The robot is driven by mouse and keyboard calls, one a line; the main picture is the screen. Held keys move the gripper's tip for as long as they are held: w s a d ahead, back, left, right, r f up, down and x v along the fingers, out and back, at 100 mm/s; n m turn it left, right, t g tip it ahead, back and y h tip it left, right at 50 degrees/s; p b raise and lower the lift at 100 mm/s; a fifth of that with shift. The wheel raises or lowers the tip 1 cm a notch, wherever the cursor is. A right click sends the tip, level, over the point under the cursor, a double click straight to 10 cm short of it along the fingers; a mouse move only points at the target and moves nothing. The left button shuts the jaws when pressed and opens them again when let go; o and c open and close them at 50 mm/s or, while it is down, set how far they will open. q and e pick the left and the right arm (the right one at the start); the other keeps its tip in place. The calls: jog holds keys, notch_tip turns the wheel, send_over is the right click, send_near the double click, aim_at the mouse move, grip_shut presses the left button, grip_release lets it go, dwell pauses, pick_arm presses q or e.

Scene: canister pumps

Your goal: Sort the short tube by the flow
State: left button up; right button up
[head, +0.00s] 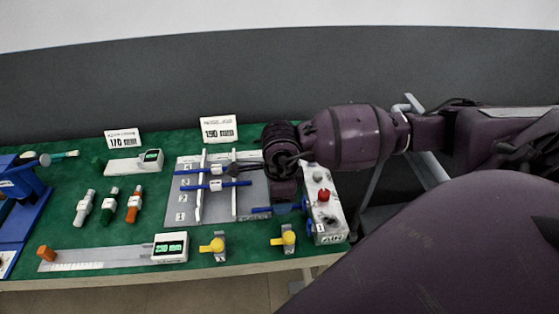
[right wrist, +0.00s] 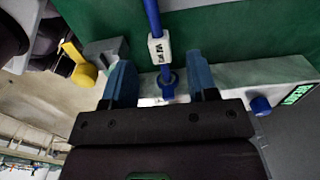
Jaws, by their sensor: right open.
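My right gripper (head: 285,203) hangs over the right end of the grey numbered board (head: 182,212), beside the white AIR unit (head: 328,228); its fingertips are hidden in the head view. In the right wrist view the gripper (right wrist: 161,82) is open, with one blue finger on each side of a blue port ring (right wrist: 168,86). A blue tube (right wrist: 153,14) with a white tag (right wrist: 159,48) runs up to that ring. In the head view, two blue tubes (head: 191,187) with tags lie across white rails (head: 200,207) on the board. My left gripper is not in view.
Yellow-handled valves (head: 214,245) (head: 286,238) stand at the front edge. Two digital gauges (head: 170,247) (head: 151,157) and several coloured fittings (head: 134,204) are on the left. Signs read 170 mm (head: 122,140) and 190 mm (head: 219,130).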

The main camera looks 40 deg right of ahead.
aim_at(269, 208)
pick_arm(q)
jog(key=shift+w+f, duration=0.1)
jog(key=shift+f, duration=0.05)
pick_arm(e)
jog(key=shift+f, duration=1.5)
jog(key=shift+c, duration=0.4)
grip_shut()
jog(key=shift+w, duration=0.1)
pick_arm(q)
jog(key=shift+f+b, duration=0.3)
jog(key=shift+b, duration=0.05)
pick_arm(e)
jog(key=shift+w+a, duration=0.35)
jog(key=shift+a, duration=0.25)
jog(key=shift+w+a, duration=0.35)
jog(key=shift+a, duration=0.25)
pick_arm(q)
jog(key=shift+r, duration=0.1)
pick_arm(e)
jog(key=shift+r, duration=0.15)
